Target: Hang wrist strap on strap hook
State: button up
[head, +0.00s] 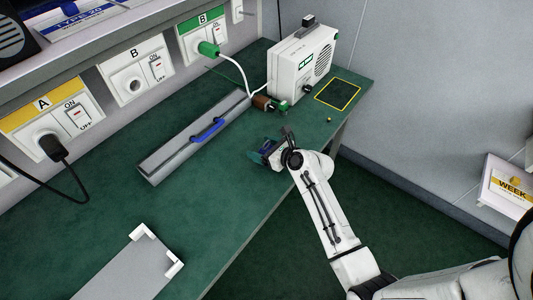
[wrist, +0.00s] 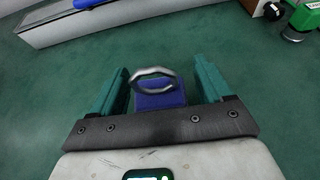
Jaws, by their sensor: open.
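A dark blue block with a grey metal ring (wrist: 158,100), likely the wrist strap, sits between the fingers of my gripper (wrist: 160,66) in the wrist view. The two teal fingers are apart, with visible gaps on both sides of the block. In the head view my gripper (head: 266,151) is low over the green bench near its front edge, and the blue piece is mostly hidden there. I cannot pick out the strap hook with certainty.
A white speaker unit (head: 300,68) stands at the bench's far end, beside a yellow-outlined square (head: 338,95). A grey plate with white corners (head: 125,270) lies front left. The bench between is clear.

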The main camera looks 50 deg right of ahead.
jog(key=shift+c, duration=0.4)
jog(key=c, duration=1)
jog(key=shift+o, duration=0.2)
jog(key=shift+r, duration=0.65)
notch_tip(320, 180, up, 2)
jog(key=shift+s+r+p, duration=0.1)
jog(key=shift+r+p, duration=0.05)
jog(key=shift+p, duration=0.3)
jog(key=s+a+r, duration=0.2)
jog(key=s+r, duration=0.2)
jog(key=s, duration=0.2)
jog(key=s+a+r, duration=0.2)
jog(key=s+r, duration=0.3)
jog(key=s, duration=0.2)
jog(key=shift+a+r, duration=0.2)
jog(key=shift+a, duration=0.2)
